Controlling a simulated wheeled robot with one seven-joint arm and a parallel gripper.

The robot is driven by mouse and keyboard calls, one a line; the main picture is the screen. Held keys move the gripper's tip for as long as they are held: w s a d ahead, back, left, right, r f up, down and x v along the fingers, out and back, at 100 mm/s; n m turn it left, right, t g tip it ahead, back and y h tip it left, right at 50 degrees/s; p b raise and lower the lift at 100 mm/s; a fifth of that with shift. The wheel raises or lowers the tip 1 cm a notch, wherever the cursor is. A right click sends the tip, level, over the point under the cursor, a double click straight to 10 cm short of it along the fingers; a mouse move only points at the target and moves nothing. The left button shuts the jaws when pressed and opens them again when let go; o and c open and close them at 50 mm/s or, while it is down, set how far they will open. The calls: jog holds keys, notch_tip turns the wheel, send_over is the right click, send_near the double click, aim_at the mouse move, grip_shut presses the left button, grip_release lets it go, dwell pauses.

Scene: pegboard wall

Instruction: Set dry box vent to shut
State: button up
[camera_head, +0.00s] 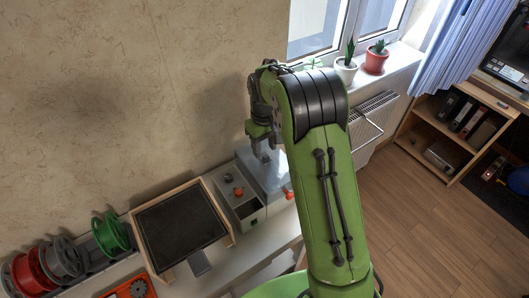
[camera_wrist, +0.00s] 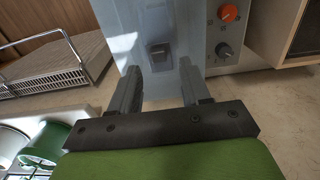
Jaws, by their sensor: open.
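The blue-grey box (camera_head: 268,178), which I take to be the dry box, stands on the bench, partly hidden by my arm. In the wrist view its pale face (camera_wrist: 150,18) fills the upper middle. A small dark square fitting (camera_wrist: 159,51) sits on that face; it may be the vent, and I cannot tell its setting. My gripper (camera_wrist: 162,90) is open and empty, its two fingers pointing at the face on either side of and short of the fitting. In the head view my gripper (camera_head: 262,141) is just above the box, apart from the fitting.
A wood-framed dark panel (camera_head: 180,229) and several spools (camera_head: 61,258) lie further left. A radiator (camera_head: 372,118) and potted plants (camera_head: 376,61) are right.

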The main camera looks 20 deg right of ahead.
aim_at(264, 156)
notch_tip(264, 156, down, 3)
jog(key=shift+r, duration=0.2)
grip_shut()
